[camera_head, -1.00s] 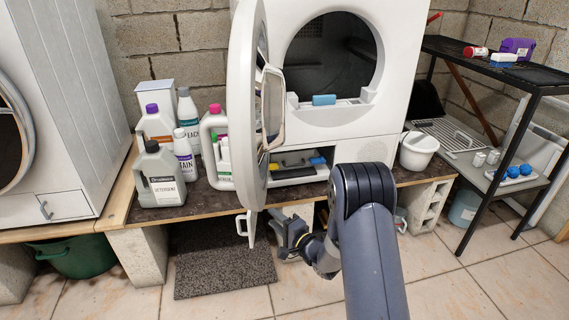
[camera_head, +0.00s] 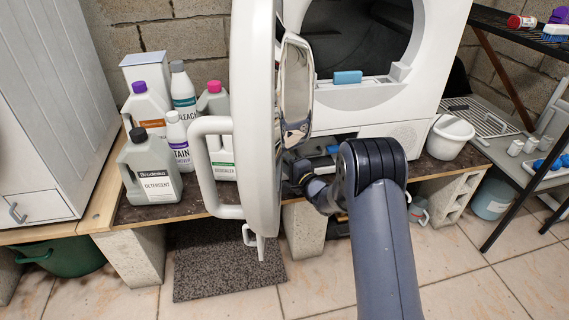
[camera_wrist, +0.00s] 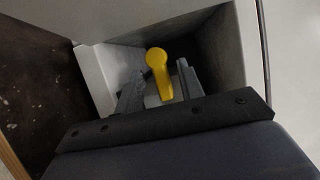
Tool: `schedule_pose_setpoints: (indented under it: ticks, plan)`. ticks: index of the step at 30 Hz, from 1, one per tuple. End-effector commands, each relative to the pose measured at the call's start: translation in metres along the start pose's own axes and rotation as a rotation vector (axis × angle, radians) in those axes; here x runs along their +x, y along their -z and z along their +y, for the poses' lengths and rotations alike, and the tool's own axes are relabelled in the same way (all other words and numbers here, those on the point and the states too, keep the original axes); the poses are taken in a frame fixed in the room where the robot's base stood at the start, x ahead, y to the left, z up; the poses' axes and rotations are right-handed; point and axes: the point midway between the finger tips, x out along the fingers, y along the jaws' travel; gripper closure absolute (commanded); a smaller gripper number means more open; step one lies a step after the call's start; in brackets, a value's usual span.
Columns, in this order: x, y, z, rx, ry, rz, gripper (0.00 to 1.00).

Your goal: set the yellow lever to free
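The yellow lever (camera_wrist: 159,70) shows in the wrist view inside a grey recess (camera_wrist: 214,50) low on the white machine. Its round knob points up and away, and its lower end lies between my fingers. My gripper (camera_wrist: 158,79) is open, with one finger on each side of the lever and a gap visible at the knob. I cannot tell if either finger touches its lower part. In the head view my gripper (camera_head: 298,170) is partly hidden behind the open round door, and the lever is hidden. No marking for free is legible.
The open white door (camera_head: 256,110) with its handle hangs close left of my gripper. A blue block (camera_head: 347,77) lies on the opening's sill. Several bottles (camera_head: 150,168) stand left, and a white tub (camera_head: 449,137) stands right on the bench.

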Motion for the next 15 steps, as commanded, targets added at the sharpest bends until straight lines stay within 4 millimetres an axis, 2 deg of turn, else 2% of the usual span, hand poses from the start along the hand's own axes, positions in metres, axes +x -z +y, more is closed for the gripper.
schedule_pose_setpoints:
  ticks: [4, 15]
  plan:
    - [-0.0001, -0.0001, 0.0000, 0.000, 0.000, 0.000, 0.64]
    - [-0.0003, -0.0001, 0.0002, 0.000, -0.001, 0.000, 0.94]
